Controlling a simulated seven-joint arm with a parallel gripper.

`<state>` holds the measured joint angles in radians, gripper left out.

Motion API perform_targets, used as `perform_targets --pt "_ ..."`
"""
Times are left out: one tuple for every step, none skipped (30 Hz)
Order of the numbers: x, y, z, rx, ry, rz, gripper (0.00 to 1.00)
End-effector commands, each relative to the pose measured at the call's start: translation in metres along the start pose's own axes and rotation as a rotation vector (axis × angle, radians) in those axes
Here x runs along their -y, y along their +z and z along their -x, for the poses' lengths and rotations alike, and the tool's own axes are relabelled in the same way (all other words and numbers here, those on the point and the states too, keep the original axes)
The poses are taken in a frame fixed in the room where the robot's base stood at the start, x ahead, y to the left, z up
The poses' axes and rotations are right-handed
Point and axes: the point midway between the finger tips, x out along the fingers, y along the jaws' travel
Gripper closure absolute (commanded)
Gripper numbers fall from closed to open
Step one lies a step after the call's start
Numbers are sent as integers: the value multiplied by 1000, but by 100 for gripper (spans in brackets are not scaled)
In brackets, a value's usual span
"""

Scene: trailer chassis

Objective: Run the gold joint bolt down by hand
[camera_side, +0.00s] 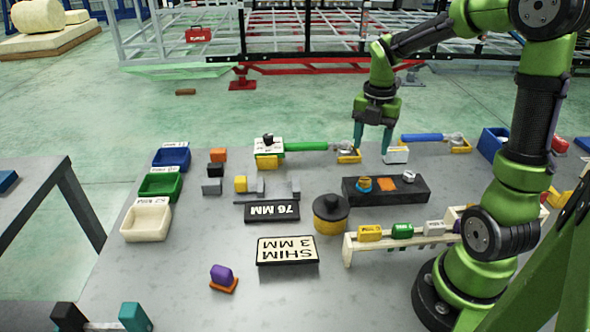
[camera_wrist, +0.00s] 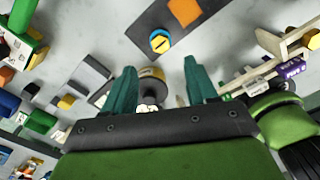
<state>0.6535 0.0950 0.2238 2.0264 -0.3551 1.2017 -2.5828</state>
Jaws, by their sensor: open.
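The gold joint bolt (camera_side: 364,185) stands in the dark block (camera_side: 350,197) on the table, with blue on it. An orange square patch (camera_side: 386,179) and a silver piece (camera_side: 409,174) lie on the same block.
A black-and-yellow round piece (camera_side: 331,214) stands in front. A rack (camera_side: 349,245) holds several coloured tags at front right. Blue, green and cream bins line the left.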

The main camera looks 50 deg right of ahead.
Motion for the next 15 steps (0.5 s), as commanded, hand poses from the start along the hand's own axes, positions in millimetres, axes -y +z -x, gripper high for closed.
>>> perform_targets --pt "1 -1 -13 -5 -5 -1 43" --pt "1 -1 -19 -5 -4 -1 43" --pt "1 -1 -28 -6 -5 -1 43" --pt "1 -1 -34 -5 -4 -1 43" --pt "1 -1 -41 -5 -4 -1 43" --pt "1 -1 -49 -5 -3 -1 43" --pt "1 -1 -55 -5 -4 -1 43" --pt "1 -1 -61 -5 -4 -2 43" --pt "1 -1 -68 -5 -4 -1 43" --pt "1 -1 -72 -4 -3 0 43" --pt "1 -1 -77 -4 -3 -1 43" --pt "0 -1 -82 -3 -3 -1 43" --pt "0 0 -85 -2 -2 0 43" --pt "0 0 -88 -2 -2 -1 43" --pt "0 0 -91 -2 -1 -2 43"
